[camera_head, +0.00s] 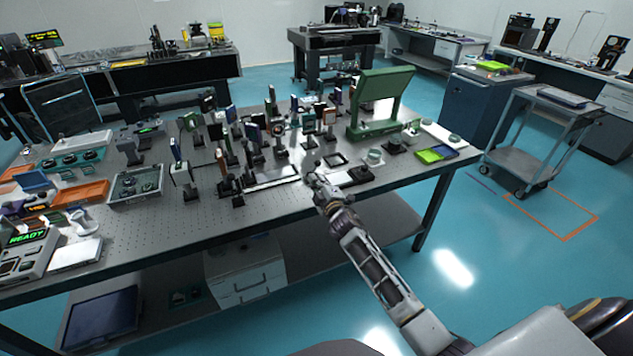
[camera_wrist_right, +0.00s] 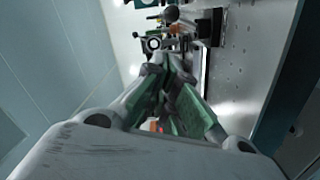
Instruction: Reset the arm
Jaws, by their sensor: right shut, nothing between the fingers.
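My right arm comes in from the lower right of the head view and reaches the front edge of the optical table (camera_head: 150,222). My right gripper (camera_head: 311,178) is shut and empty at that edge, close to a small white-and-black flat item (camera_head: 340,178). In the right wrist view the gripper (camera_wrist_right: 176,62) shows from behind, with its fingers together. A small round ring-shaped part (camera_wrist_right: 153,44) appears just beyond the fingers. My left gripper is not in view.
Several optics mounts crowd the table's middle. A green framed stand (camera_head: 380,105) is at the back right, and a READY device (camera_head: 28,248) is at the front left. A grey cart (camera_head: 527,165) stands right of the table. Open blue floor (camera_head: 500,270) lies at the right.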

